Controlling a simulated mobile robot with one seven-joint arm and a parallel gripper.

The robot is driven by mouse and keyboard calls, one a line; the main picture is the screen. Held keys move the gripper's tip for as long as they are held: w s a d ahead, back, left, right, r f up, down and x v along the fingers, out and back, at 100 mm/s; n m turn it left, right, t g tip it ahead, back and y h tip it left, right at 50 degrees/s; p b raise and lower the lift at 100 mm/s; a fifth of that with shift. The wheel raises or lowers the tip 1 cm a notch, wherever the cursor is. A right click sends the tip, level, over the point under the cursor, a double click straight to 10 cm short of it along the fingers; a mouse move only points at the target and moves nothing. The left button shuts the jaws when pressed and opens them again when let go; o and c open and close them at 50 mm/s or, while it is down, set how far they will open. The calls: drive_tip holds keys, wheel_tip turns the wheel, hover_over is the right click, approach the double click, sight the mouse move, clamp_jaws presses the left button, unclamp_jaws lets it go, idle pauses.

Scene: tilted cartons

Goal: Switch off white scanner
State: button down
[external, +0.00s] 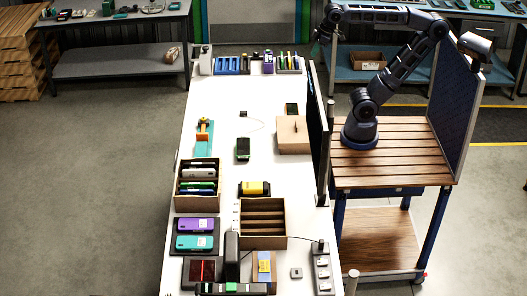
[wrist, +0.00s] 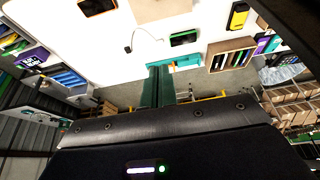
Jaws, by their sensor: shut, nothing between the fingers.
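I cannot single out the white scanner for certain. A pale upright device (external: 205,60) stands at the far left corner of the white table, and a small pale square device (external: 296,272) lies near its front right; both are too small to identify, and no switch can be made out. My gripper (external: 319,38) is raised beyond the table's far right end, apart from everything on it. In the wrist view my gripper (wrist: 158,88) shows two greenish fingers together with nothing between them.
The white table (external: 225,110) holds a dark handheld (external: 243,149), an open wooden divided box (external: 263,204), a carton (external: 292,134) and a tray of cases (external: 197,172). A dark upright panel (external: 318,115) edges its right side. Its middle has bare patches.

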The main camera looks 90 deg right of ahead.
drive_tip(key=w+a+r, duration=0.5)
drive_tip(key=w+a, duration=0.3)
drive_tip(key=w, duration=0.2)
drive_tip(key=w+a+r, duration=0.6)
drive_tip(key=w+a, duration=0.1)
drive_tip(key=w, duration=0.3)
drive_tip(key=w+a+g, duration=0.1)
drive_tip(key=w+a, duration=0.5)
drive_tip(key=a, duration=0.7)
drive_tip(key=a+f, duration=0.2)
drive_tip(key=a, duration=2.4)
drive_tip(key=s+a+f+t, duration=0.1)
drive_tip(key=s+a+f, duration=0.1)
drive_tip(key=s+a, duration=0.5)
drive_tip(key=s+a+f+t, duration=0.15)
drive_tip(key=s+a, duration=0.25)
drive_tip(key=a, duration=0.6)
drive_tip(key=s+a+f, duration=0.2)
drive_tip(key=s+a, duration=0.3)
drive_tip(key=a, duration=0.4)
drive_tip(key=s+a+f+t, duration=0.1)
drive_tip(key=s+a+f, duration=0.1)
drive_tip(key=s+a, duration=0.4)
drive_tip(key=s+a+f+t, duration=0.1)
drive_tip(key=s+a+f, duration=0.25)
drive_tip(key=s, duration=0.55)
wheel_tip(320, 180, down, 28)
drive_tip(key=shift+a, duration=0.45)
